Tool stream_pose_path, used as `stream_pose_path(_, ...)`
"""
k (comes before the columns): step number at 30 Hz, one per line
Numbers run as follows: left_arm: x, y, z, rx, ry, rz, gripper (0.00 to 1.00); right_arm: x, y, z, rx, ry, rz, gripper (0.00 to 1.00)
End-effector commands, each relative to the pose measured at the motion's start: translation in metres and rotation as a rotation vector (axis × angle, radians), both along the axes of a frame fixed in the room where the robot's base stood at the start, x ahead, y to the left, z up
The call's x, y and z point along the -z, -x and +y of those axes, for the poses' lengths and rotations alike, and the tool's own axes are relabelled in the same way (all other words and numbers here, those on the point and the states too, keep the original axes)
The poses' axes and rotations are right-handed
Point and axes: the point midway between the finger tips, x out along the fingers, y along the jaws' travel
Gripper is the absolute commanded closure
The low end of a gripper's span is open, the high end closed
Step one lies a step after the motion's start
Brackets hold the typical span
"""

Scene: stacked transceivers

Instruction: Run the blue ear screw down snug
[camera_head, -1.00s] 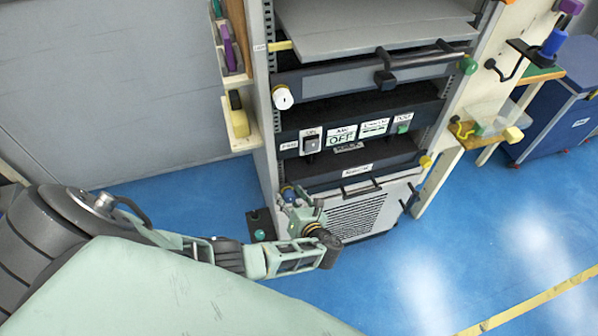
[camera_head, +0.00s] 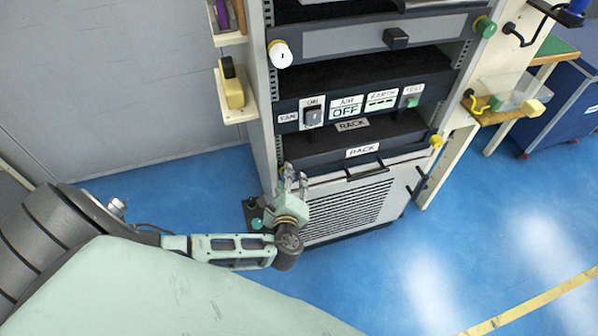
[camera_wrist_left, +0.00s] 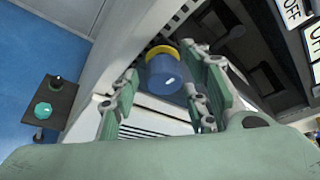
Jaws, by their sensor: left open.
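The blue ear screw (camera_wrist_left: 163,76) shows in the left wrist view as a round blue knob with a yellow ring at its far end, at the rack's lower left. My left gripper (camera_wrist_left: 166,88) is open, its green fingers on either side of the screw. Whether a finger touches it I cannot tell. In the head view my left gripper (camera_head: 290,176) is at the rack's lower left corner and hides the screw. My right gripper is not in view.
The rack (camera_head: 372,142) also carries a white knob (camera_head: 281,54), a green knob (camera_head: 486,27) and a yellow knob (camera_head: 437,141). A vented panel (camera_head: 345,210) lies right of my gripper. A small dark plate with a teal knob (camera_head: 257,223) is low left.

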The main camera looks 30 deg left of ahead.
Motion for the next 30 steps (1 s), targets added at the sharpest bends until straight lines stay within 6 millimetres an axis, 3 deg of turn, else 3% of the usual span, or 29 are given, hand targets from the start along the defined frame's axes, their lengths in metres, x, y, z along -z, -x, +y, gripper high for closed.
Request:
stream_pose_path(2,0.008,0.0,0.001,0.003,0.046,-0.056,0.58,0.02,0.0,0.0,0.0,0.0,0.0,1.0)
stream_pose_path(14,-0.017,0.066,-0.041,0.0,0.062,-0.065,0.58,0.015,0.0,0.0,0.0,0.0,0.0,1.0)
stream_pose_path(16,-0.027,0.063,-0.044,-0.01,0.016,-0.037,0.58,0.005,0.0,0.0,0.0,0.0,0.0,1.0)
stream_pose_path(30,-0.045,0.06,-0.063,-0.041,-0.323,0.297,0.58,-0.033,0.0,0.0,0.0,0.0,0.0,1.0)
